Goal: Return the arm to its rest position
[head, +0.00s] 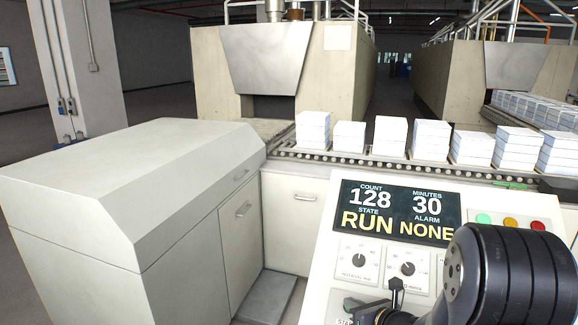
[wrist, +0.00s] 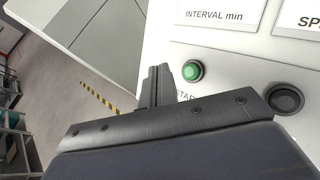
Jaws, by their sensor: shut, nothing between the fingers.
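My gripper (wrist: 157,84) is shut with nothing in it, in front of the sloped control panel (wrist: 230,55). Its fingertips are just left of the green START button (wrist: 192,70) in the wrist view; I cannot tell whether they touch the panel. In the head view my arm reaches in from the lower right over the panel (head: 330,262), and hides its lower right part. The panel's display (head: 397,212) reads count 128, minutes 30, state RUN, alarm NONE.
A dark round button (wrist: 286,99) lies right of the green one. Two knobs (head: 358,260) sit below the display. A pale cabinet (head: 130,190) stands at left. Behind the panel, a roller conveyor (head: 345,157) carries several white stacks (head: 390,136) beside the furnace (head: 225,75).

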